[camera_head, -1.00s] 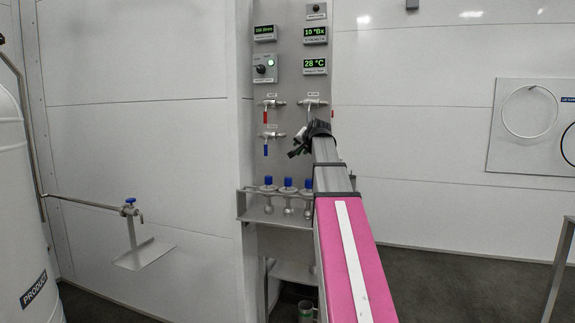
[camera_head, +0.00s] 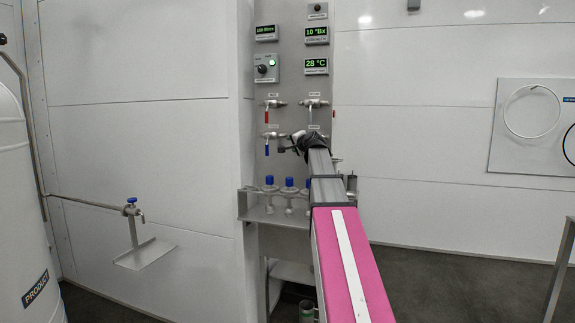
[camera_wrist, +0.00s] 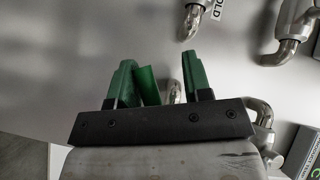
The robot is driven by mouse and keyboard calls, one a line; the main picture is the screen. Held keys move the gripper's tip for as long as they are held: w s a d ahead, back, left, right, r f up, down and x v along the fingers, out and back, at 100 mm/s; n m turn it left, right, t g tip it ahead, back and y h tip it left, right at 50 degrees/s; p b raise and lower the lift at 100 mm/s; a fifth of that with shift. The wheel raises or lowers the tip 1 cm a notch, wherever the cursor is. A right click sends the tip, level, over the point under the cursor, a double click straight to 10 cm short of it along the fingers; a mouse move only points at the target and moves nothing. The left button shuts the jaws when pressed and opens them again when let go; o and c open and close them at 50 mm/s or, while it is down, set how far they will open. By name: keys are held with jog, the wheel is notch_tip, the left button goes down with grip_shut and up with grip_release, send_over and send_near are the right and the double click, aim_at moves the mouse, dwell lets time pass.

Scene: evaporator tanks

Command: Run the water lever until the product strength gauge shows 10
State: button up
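The strength gauge (camera_head: 316,32) on the steel panel reads 10 °Bx in green. Several valves sit lower on the panel: one with a red lever (camera_head: 267,117), one with a blue lever (camera_head: 267,150), and one with a pale lever (camera_head: 310,117). All three levers hang down. Valve labels are too small to read, so I cannot tell which is water. My gripper (camera_head: 285,149) is just right of the blue lever, apparently apart from it. My wrist hides part of the lower right valve.
A litre display (camera_head: 266,32), a knob box (camera_head: 265,68) and a 28 °C display (camera_head: 316,66) are on the panel. A shelf (camera_head: 270,215) with blue-topped sample valves is below my gripper. A product tank (camera_head: 20,200) and tap (camera_head: 131,207) stand left.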

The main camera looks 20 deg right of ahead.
jog(key=shift+a+r+m+t, duration=0.15)
jog(key=shift+r+m+t, duration=0.65)
jog(key=shift+t, duration=0.1)
jog(key=s+d, duration=0.2)
jog(key=s, duration=0.9)
jog(key=w+a+f+m+t+h, duration=0.1)
jog(key=f+m+h, duration=0.1)
jog(key=m, duration=0.5)
jog(key=w+a+f+m+t+h, duration=0.1)
jog(key=a+f+m+h, duration=0.1)
jog(key=m+h, duration=0.3)
jog(key=w+a+f+m+t+h, duration=0.1)
jog(key=a+f+m+h, duration=0.1)
jog(key=m, duration=0.7)
jog(key=shift+a+f+h, duration=0.15)
jog(key=shift+f+h, duration=0.65)
jog(key=shift+h, duration=0.3)
jog(key=shift+s+a+f+m+t+h, duration=0.25)
jog(key=shift+a+m+h, duration=0.25)
jog(key=shift+m, duration=0.4)
jog(key=shift+s+a+f+m+t+h, duration=0.1)
jog(key=shift+s+a+m+t+h, duration=0.25)
jog(key=shift+m, duration=0.55)
jog(key=shift+w, duration=0.1)
